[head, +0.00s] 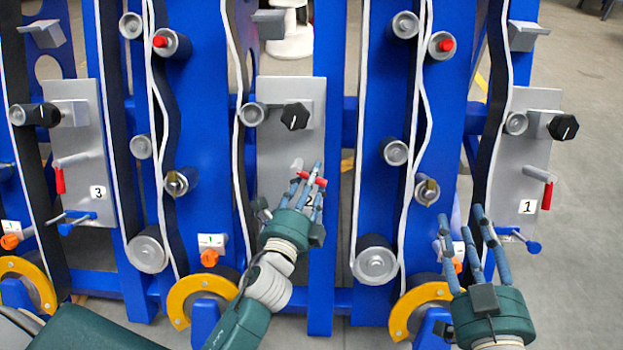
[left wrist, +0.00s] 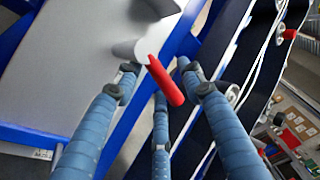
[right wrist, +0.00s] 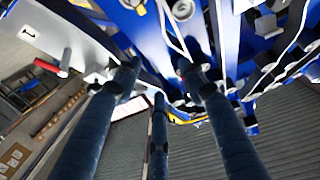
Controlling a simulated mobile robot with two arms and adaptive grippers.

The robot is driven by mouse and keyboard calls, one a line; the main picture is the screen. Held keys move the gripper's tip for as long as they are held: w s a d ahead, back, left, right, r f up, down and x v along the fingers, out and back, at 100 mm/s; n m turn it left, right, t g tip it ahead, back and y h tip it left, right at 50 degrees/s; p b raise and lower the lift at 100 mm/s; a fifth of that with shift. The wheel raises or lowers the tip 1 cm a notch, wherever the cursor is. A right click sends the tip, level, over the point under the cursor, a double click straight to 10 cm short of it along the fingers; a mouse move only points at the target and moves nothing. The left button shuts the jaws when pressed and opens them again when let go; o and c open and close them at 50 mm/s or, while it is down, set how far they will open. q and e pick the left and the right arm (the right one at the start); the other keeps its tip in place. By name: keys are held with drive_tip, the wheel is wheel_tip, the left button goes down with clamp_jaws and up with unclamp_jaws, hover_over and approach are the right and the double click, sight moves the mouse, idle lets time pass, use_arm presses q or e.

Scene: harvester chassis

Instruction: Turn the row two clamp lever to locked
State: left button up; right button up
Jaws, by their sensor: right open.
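The row two clamp lever has a red handle (head: 313,179) that points to the right and slightly down, on the grey plate (head: 272,160) whose label "2" is partly hidden by my fingers. My left gripper (head: 306,185) is at this lever. In the left wrist view the red handle (left wrist: 165,80) lies between the spread fingertips (left wrist: 157,78), with its grey pivot (left wrist: 138,50) just beyond; I cannot tell whether any finger touches it. The left gripper is open. My right gripper (head: 462,225) is open and empty, below and left of plate 1.
Plate 3 (head: 75,130) and plate 1 (head: 530,150) carry similar levers, with red handles (head: 59,180) (head: 547,195) hanging down. A black knob (head: 295,116) sits above the row two lever. Rollers, white belts and yellow guards (head: 190,295) crowd the blue frame.

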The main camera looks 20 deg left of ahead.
use_arm(q)
drive_tip(key=shift+w, duration=0.2)
clamp_jaws()
